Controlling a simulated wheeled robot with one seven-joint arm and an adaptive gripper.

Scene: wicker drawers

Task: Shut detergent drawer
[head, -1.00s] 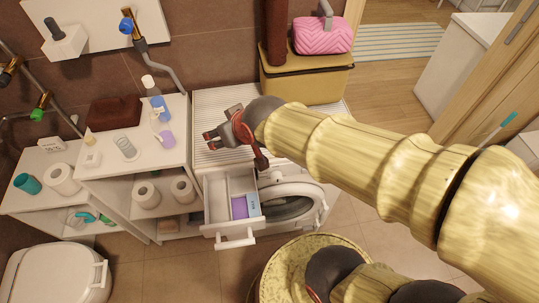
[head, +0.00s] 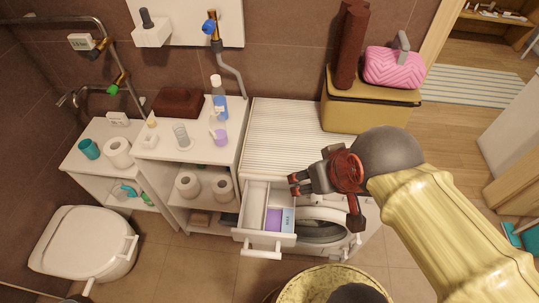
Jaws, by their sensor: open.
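The detergent drawer (head: 251,238) is pulled out from the upper left front of the white washing machine (head: 283,130). It is a white tray with compartments, a purple patch inside and a white handle (head: 262,254) at its front. My gripper (head: 292,185) is open and empty. In the picture it lies just above the drawer's back right part, with its fingers pointing left. I cannot tell its exact height over the drawer. The machine's round door (head: 322,230) is partly hidden below my gripper and arm.
White shelves (head: 170,150) with bottles, cups and paper rolls stand left of the machine. A yellow basket (head: 372,112) with a pink bag (head: 393,68) stands at the back right. A toilet (head: 82,240) is at the lower left.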

